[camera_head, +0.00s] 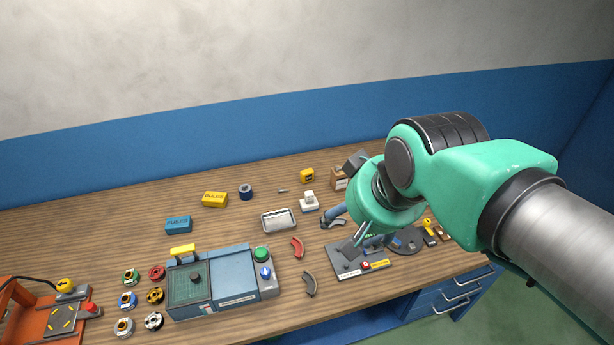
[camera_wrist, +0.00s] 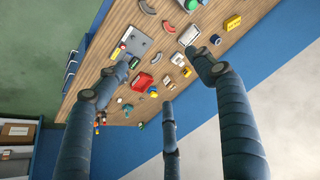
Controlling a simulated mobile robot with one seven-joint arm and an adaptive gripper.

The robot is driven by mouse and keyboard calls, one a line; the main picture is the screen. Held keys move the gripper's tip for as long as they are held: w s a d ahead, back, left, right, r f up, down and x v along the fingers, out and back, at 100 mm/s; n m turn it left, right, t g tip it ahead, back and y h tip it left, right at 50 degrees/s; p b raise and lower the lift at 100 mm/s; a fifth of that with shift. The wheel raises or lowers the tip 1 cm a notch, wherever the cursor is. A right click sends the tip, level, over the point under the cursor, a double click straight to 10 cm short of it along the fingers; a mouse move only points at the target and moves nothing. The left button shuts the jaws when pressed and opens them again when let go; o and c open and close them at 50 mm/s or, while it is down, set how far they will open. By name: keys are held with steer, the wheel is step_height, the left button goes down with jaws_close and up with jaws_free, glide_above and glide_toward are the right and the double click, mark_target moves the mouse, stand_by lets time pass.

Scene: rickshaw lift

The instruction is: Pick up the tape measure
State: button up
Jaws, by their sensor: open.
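The tape measure looks to be the small yellow block with a dark face (camera_head: 306,175) standing towards the back of the wooden workbench in the head view. In the wrist view a small yellowish item (camera_wrist: 187,72) between the fingers seems to be the same thing, but it is too small to be sure. My gripper (camera_head: 345,228) is open and empty above the right part of the bench, nearer the front than the tape measure and apart from it. The wrist view shows its dark fingers (camera_wrist: 160,76) spread wide. My arm hides part of the bench's right side.
A white item (camera_head: 308,201) and a cardboard box (camera_head: 340,184) stand close to the tape measure. A metal tray (camera_head: 279,221), blue roll (camera_head: 245,192) and yellow box (camera_head: 215,199) lie left. A grey plate (camera_head: 347,270) lies below my gripper. The back left bench is clear.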

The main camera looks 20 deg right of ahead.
steer(key=w+r+m+p, duration=0.3)
steer(key=w+m, duration=0.1)
steer(key=w, duration=0.6)
steer(key=m+g+p, duration=0.1)
steer(key=m+p, duration=1.4)
steer(key=m, duration=1.4)
glide_above(308, 171)
steer(key=s, duration=0.5)
step_height(308, 171, down, 34)
steer(key=r, duration=0.1)
steer(key=shift+d+f+y, duration=0.25)
steer(key=shift+d+y, duration=0.05)
steer(key=shift+d, duration=0.15)
steer(key=shift+f, duration=0.1)
steer(key=shift+p+x, duration=0.4)
steer(key=shift+x, duration=3.75)
